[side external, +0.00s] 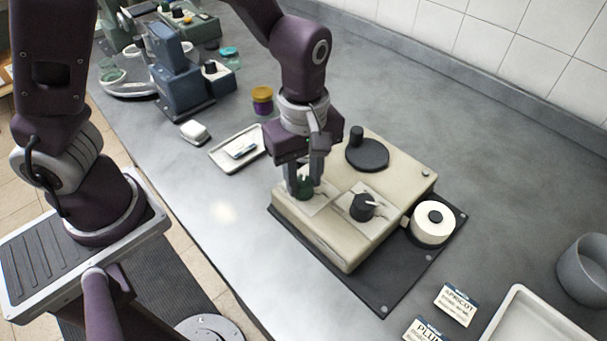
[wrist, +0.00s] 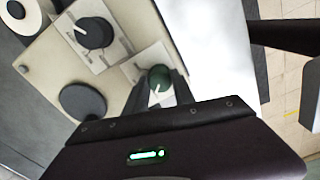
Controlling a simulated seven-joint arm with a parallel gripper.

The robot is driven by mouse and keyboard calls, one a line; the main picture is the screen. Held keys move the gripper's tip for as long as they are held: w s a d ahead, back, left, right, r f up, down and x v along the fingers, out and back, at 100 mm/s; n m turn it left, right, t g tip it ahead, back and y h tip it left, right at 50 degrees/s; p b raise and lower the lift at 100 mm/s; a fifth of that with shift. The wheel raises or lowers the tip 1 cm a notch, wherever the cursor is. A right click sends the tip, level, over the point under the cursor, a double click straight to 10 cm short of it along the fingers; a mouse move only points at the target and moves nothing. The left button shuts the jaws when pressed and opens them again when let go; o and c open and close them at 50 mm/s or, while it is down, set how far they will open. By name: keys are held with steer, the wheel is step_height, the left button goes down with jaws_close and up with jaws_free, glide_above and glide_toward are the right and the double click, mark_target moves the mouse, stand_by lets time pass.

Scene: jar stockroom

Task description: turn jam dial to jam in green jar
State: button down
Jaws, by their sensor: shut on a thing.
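The cream machine (side external: 335,250) stands on a dark base mat. It carries a green dial (side external: 305,189) and a black dial (side external: 362,207) with a white pointer, each on a pale printed plate. My gripper (side external: 304,184) points down and is shut on the green dial. In the wrist view the green dial (wrist: 160,74) sits at my fingertips, its white pointer line toward the bottom of the picture. The black dial (wrist: 95,33) is beside it, its pointer toward the upper left. The plate markings are too small to read. I cannot tell which jar is the green jar.
A flat black disc with a post (side external: 367,155) and a white roll (side external: 432,224) are on or beside the machine. Apricot (side external: 456,304) and plum (side external: 423,331) cards lie in front right. A purple jar with a yellow lid (side external: 262,100) and a small tray (side external: 226,158) stand behind left.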

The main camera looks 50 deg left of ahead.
steer(key=m, duration=1.3)
steer(key=shift+m, duration=2.4)
steer(key=c, duration=1.1)
jaws_free()
steer(key=shift+o, duration=0.2)
steer(key=shift+r, duration=0.15)
